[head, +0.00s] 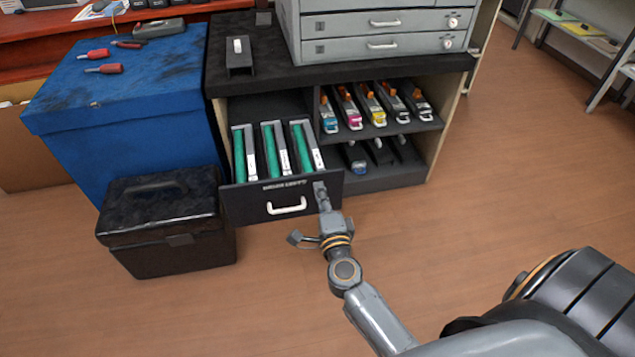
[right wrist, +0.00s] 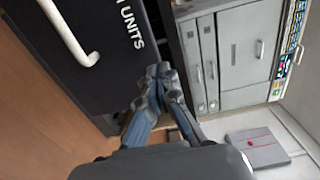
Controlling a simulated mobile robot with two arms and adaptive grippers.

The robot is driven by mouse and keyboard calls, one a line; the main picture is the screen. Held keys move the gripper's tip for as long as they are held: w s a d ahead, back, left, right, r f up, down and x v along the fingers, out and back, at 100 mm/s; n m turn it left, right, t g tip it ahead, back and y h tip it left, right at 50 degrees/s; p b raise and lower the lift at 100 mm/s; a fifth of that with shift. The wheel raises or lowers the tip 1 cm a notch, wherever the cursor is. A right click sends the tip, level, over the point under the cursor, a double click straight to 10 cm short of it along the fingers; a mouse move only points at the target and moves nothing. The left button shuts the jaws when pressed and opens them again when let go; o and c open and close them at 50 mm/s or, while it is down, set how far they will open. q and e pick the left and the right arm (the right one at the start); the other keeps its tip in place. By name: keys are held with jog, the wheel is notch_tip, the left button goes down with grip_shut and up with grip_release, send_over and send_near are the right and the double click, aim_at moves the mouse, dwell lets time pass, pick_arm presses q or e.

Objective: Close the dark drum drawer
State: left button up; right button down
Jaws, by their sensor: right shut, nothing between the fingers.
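The dark drum drawer (head: 240,204) stands pulled out of the low cabinet, with a white bar handle (head: 287,206) on its front. Several green and grey drum units (head: 272,150) stand in it. My right gripper (head: 320,190) is shut and empty, with its fingertips at the right end of the drawer front; I cannot tell whether they touch it. In the right wrist view the shut fingers (right wrist: 160,75) are beside the dark drawer front (right wrist: 100,35), whose white handle (right wrist: 68,32) and lettering show. My left gripper is not in view.
Toner cartridges (head: 373,104) sit on the shelf right of the drawer, with dark ones (head: 378,151) below. A black case (head: 165,225) stands on the floor close to the drawer's left. A blue chest (head: 130,95) is behind it. The floor in front is clear.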

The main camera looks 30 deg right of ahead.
aim_at(315, 175)
jog(key=x, duration=0.3)
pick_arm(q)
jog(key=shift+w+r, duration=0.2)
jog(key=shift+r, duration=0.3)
pick_arm(e)
jog(key=shift+w, duration=0.15)
